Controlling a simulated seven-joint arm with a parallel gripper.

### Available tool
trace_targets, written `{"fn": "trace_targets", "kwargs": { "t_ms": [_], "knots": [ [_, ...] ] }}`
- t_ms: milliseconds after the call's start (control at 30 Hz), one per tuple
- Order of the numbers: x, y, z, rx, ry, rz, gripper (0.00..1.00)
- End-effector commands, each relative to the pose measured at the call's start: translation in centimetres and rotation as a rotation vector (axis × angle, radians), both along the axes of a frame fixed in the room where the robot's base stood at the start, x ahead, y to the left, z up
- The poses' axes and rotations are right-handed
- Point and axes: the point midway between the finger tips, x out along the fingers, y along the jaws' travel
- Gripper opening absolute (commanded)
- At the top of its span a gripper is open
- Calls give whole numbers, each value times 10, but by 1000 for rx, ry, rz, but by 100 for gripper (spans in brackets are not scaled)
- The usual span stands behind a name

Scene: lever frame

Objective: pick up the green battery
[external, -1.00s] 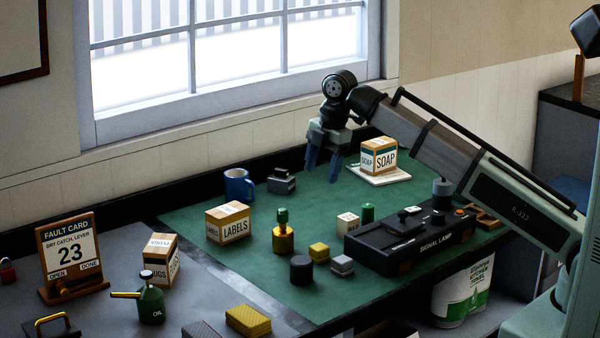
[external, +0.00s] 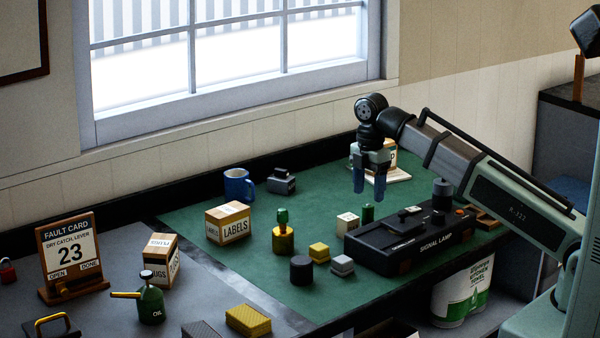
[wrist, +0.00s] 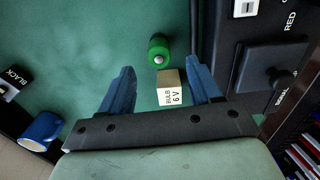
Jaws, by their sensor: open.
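The green battery (external: 367,213) is a small green cylinder standing on the green mat beside the signal lamp box. In the wrist view the battery (wrist: 158,50) shows its round end with a pale metal tip, a little beyond my fingertips and between their lines. My gripper (external: 369,194) is open and empty, pointing down above the battery; its two blue fingers also show in the wrist view (wrist: 160,68). A small bulb box (wrist: 171,88) marked "BULB 6 V" is close beside the battery and appears between the fingers.
The black signal lamp box (external: 410,240) stands close to the battery's right. A soap box (external: 391,150) is behind my gripper. A brass item with a green top (external: 283,235), a labels box (external: 228,222) and a blue mug (external: 238,185) stand to the left.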

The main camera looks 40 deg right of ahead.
Motion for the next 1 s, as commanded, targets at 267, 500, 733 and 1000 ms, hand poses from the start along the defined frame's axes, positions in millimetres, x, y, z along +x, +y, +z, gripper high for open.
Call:
{"fn": "trace_targets", "kwargs": {
  "t_ms": [267,500,733,1000],
  "knots": [
    [0,0,-14,0,0,0,63],
    [0,-1,-29,0,2,0,63],
    [0,-2,-56,0,2,0,63],
    [1,-2,-66,0,0,0,63]
  ]
}}
